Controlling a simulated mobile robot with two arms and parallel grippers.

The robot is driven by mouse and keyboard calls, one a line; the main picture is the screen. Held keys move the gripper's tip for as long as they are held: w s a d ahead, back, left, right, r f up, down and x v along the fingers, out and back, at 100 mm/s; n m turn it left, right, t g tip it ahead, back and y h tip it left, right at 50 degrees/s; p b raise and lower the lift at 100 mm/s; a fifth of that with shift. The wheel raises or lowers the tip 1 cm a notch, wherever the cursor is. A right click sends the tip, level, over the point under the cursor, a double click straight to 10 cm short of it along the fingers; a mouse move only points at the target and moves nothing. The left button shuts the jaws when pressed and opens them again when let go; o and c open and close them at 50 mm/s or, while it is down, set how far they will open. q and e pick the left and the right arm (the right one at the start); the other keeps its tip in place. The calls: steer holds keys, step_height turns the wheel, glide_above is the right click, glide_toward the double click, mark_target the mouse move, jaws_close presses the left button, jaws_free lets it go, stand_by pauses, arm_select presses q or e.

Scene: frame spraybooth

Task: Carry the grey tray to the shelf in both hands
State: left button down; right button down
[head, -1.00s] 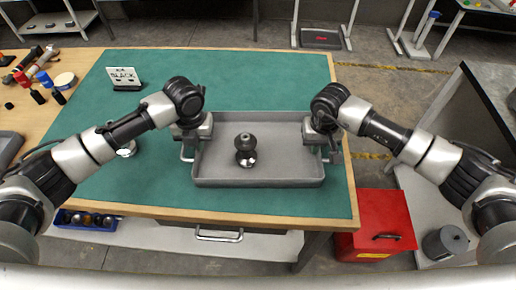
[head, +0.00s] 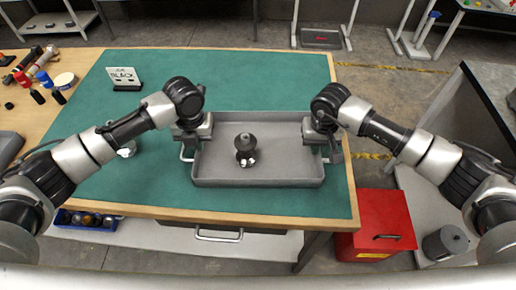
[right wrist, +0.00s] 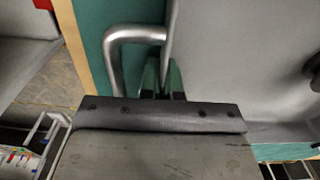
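The grey tray (head: 290,180) is in the middle of the head view, level over the green mat, with a dark knob-shaped part (head: 246,145) standing in it. I cannot tell whether the tray touches the mat. My left gripper (head: 190,143) is at the tray's left side, by the left handle; its fingers are hidden. My right gripper (head: 327,143) is at the right side. In the right wrist view its two thin fingers (right wrist: 162,82) straddle the tray's side rim close beside the bent metal handle (right wrist: 135,33), and look shut on it.
The green mat (head: 240,80) covers the wooden-edged table, clear behind the tray. A small sign (head: 124,77) stands at the back left, tools (head: 40,65) at the far left. A red box (head: 380,222) is on the floor at right, near a grey-topped bench (head: 485,95).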

arm_select(q)
steer(key=shift+w+r, duration=0.15)
steer(key=shift+r, duration=0.15)
arm_select(e)
steer(key=shift+w+r, duration=0.1)
steer(key=shift+r, duration=0.2)
